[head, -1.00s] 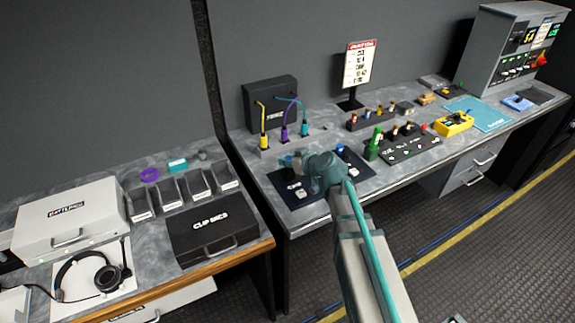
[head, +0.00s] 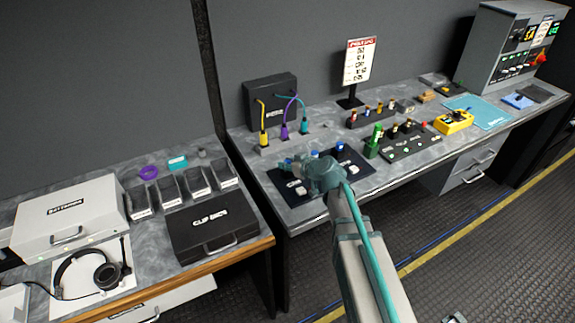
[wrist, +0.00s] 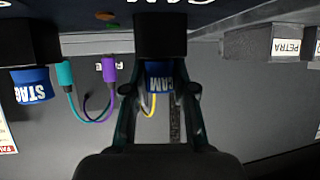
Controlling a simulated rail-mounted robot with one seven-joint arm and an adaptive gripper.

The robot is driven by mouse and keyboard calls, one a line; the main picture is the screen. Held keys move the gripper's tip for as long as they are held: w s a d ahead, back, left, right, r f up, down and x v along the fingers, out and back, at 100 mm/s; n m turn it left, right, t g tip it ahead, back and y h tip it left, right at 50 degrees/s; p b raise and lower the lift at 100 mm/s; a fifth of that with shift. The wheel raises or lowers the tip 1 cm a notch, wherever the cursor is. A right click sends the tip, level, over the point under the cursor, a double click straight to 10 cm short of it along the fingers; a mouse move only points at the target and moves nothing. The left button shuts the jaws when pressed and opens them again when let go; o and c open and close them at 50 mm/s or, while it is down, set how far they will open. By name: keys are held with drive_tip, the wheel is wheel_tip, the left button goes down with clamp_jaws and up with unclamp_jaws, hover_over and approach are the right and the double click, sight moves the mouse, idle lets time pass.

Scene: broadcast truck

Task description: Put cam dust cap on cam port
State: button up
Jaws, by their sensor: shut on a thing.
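The cam dust cap (wrist: 159,76) is blue with white CAM lettering. In the wrist view it is between the two fingers of my gripper (wrist: 160,90), which is shut on it. The cap lines up with the black cam port (wrist: 161,36) and meets its end in the picture; I cannot tell whether it is fully seated. In the head view my gripper (head: 297,166) is over the dark cam panel (head: 303,197) at the desk's left front, and hides most of the port.
A blue STAGE cap (wrist: 34,85) sits on the neighbouring black port, also seen in the head view (head: 340,147). Yellow, purple and teal cables (head: 284,130) stand behind. A button panel (head: 408,146) lies to the right. A black case (head: 213,225) is on the left desk.

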drive_tip(key=shift+s+f, duration=0.15)
drive_tip(key=shift+f, duration=0.35)
drive_tip(key=o, duration=0.8)
drive_tip(key=shift+s+f+b, duration=0.1)
drive_tip(key=shift+s+b, duration=0.05)
drive_tip(key=shift+b, duration=0.15)
drive_tip(key=shift+d+r+p, duration=0.15)
drive_tip(key=shift+r+p, duration=0.45)
drive_tip(key=shift+p, duration=0.45)
drive_tip(key=shift+r+b+v, duration=0.15)
drive_tip(key=shift+b+v, duration=0.7)
drive_tip(key=shift+v, duration=2.05)
drive_tip(key=shift+r+b+v, duration=0.1)
drive_tip(key=shift+b+v, duration=0.7)
drive_tip(key=shift+v, duration=2.15)
drive_tip(key=shift+w, duration=0.2)
